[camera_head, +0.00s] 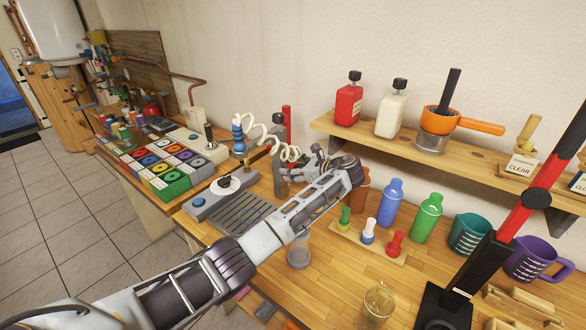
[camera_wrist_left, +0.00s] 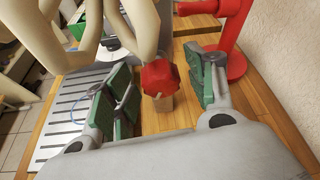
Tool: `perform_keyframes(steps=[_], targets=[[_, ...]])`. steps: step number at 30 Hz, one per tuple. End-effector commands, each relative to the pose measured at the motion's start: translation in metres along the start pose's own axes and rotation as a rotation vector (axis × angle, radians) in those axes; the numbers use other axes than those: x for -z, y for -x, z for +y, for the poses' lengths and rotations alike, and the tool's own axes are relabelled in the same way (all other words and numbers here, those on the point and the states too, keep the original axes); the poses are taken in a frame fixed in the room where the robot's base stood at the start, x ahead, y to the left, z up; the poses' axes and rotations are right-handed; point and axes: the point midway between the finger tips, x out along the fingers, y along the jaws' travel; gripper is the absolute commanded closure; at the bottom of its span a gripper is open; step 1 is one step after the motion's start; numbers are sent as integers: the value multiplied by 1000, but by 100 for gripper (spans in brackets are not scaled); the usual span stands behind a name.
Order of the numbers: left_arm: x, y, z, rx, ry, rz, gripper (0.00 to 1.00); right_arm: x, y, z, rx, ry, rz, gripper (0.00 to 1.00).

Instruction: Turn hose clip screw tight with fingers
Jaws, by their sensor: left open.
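A red faceted knob (camera_wrist_left: 160,77), which looks like the clip screw, sits on a short tan shaft in the left wrist view. My left gripper (camera_wrist_left: 163,92) is open, with its green-padded fingers on either side of the knob and visible gaps between. In the head view my left gripper (camera_head: 283,173) is at the right end of the coiled white hose (camera_head: 268,130), and the knob cannot be made out there. Thick cream hose loops (camera_wrist_left: 110,25) rise just beyond the fingers in the wrist view. The clip band cannot be made out. My right gripper is not in view.
A red stand (camera_wrist_left: 232,45) rises close to the right finger. A grey slatted drain tray (camera_head: 244,211) lies beside my forearm. Blue (camera_head: 389,200) and green bottles (camera_head: 427,217), and a rack of colored droppers (camera_head: 368,243), stand right of it. A wooden shelf (camera_head: 440,150) overhangs the bench.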

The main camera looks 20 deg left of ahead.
Motion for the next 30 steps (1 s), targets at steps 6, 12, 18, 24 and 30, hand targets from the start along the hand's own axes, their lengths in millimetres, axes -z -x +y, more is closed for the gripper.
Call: perform_keyframes(steps=[6, 12, 18, 24, 30], targets=[[0, -5, 0, 0, 0, 0, 44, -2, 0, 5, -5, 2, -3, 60], [0, -5, 0, 0, 0, 0, 44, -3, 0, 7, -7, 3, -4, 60], [0, -5, 0, 1, 1, 0, 70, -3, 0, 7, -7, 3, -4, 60], [0, -5, 0, 0, 1, 0, 90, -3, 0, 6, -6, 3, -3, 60], [-1, -4, 0, -2, -6, 0, 90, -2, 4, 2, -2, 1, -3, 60]])
